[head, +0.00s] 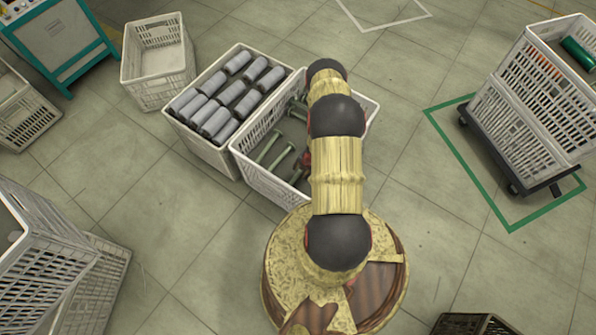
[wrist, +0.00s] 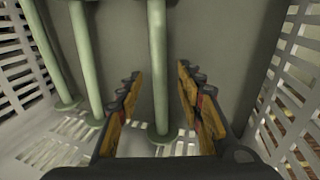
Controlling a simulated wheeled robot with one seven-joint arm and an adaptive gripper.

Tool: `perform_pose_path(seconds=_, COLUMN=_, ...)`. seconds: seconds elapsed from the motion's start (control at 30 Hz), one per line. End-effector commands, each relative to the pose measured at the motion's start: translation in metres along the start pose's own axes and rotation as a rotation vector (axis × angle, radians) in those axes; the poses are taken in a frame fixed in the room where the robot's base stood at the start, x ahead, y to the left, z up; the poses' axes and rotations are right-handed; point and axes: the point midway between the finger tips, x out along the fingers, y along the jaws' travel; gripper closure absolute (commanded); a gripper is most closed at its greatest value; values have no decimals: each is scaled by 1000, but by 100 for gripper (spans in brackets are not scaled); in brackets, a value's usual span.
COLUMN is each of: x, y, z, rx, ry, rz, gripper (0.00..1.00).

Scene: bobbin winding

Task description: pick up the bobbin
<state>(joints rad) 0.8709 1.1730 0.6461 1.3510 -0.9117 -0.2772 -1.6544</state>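Pale green bobbins with thin shafts and round end flanges lie in a white slatted crate (head: 262,188) in the head view. One bobbin (head: 278,158) shows left of my arm, which hides part of the crate and my gripper. In the wrist view my gripper (wrist: 159,78) is open, with its two fingers pointing into the crate. A bobbin (wrist: 158,50) runs upright in the picture between the fingers, with a gap on each side. I cannot tell whether it is level with the fingertips. Two more bobbins (wrist: 86,60) lie to the left.
The crate's slatted walls (wrist: 300,60) stand close on both sides in the wrist view. A crate of grey wound bobbins (head: 215,120) adjoins on the left. An empty crate (head: 158,62) stands behind it. A crate on a wheeled dolly (head: 535,110) stands right. Floor between is clear.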

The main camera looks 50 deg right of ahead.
Motion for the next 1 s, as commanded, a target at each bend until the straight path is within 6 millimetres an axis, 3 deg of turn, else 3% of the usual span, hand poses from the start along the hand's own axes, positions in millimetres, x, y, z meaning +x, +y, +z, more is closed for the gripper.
perform_pose_path(seconds=0.13, x=25, y=-1, z=0, rx=0, ry=0, rz=0, gripper=63)
perform_pose_path(seconds=0.4, x=26, y=0, z=1, rx=1, ry=-2, rz=1, gripper=63)
perform_pose_path(seconds=1.0, x=26, y=0, z=0, rx=1, ry=-1, rz=0, gripper=97)
